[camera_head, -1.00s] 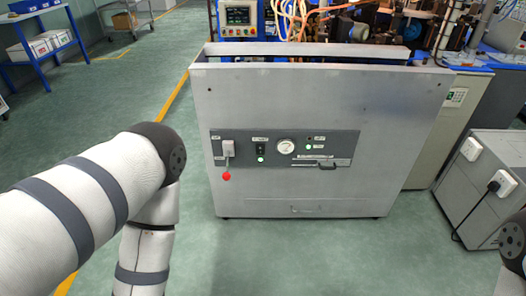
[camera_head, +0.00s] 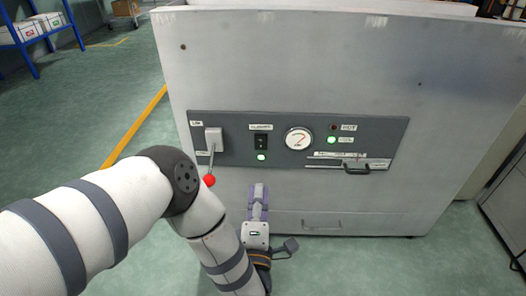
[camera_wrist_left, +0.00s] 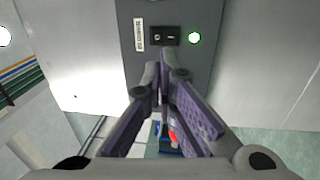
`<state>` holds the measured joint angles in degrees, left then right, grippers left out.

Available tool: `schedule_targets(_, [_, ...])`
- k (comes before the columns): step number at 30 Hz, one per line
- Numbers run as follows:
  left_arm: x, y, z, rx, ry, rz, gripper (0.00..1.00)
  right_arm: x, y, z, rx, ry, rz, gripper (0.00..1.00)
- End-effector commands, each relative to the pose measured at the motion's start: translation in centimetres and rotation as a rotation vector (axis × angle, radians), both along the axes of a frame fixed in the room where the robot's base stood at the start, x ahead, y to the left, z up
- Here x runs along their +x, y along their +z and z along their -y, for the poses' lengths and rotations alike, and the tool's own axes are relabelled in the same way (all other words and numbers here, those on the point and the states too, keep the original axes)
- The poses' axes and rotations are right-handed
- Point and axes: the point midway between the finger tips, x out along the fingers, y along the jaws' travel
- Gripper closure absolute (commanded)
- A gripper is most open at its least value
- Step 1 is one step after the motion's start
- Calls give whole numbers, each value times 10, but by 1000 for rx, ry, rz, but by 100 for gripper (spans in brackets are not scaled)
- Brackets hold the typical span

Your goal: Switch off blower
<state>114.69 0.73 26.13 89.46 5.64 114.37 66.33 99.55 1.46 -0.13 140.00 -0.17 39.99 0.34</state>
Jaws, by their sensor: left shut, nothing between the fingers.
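The blower switch (camera_head: 261,142) is a small black rocker under a white label on the dark grey panel of the metal cabinet. A green lamp (camera_head: 261,157) glows just below it. In the left wrist view the black rocker (camera_wrist_left: 166,36) lies just past my fingertips, with the green lamp (camera_wrist_left: 194,38) lit beside it. My left gripper (camera_head: 259,188) is shut and empty, pointing up toward the switch from below. In the wrist view the closed fingertips (camera_wrist_left: 164,66) appear close to the rocker; I cannot tell whether they touch. My right gripper is not in view.
A lever with a red knob (camera_head: 209,180) hangs left of the switch, close to my left arm. Open floor lies left of the cabinet.

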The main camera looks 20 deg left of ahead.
Motion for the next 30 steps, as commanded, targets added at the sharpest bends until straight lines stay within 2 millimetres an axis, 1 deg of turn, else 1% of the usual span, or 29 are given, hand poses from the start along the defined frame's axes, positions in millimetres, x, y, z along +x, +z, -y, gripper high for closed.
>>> schedule_targets(5, [1,1,0,2,-2,-2,100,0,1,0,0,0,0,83])
schedule_targets(8, [9,1,-3,3,-2,-1,100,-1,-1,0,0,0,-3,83])
schedule_targets(11, [26,3,-8,3,-1,-1,100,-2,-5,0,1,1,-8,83])
schedule_targets(21, [97,9,-28,4,-1,-4,100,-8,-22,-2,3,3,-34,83])
schedule_targets(25, [117,12,-34,3,-2,-5,100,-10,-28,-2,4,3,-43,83])
schedule_targets(30, [131,15,-38,4,-2,-6,100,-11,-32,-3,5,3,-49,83])
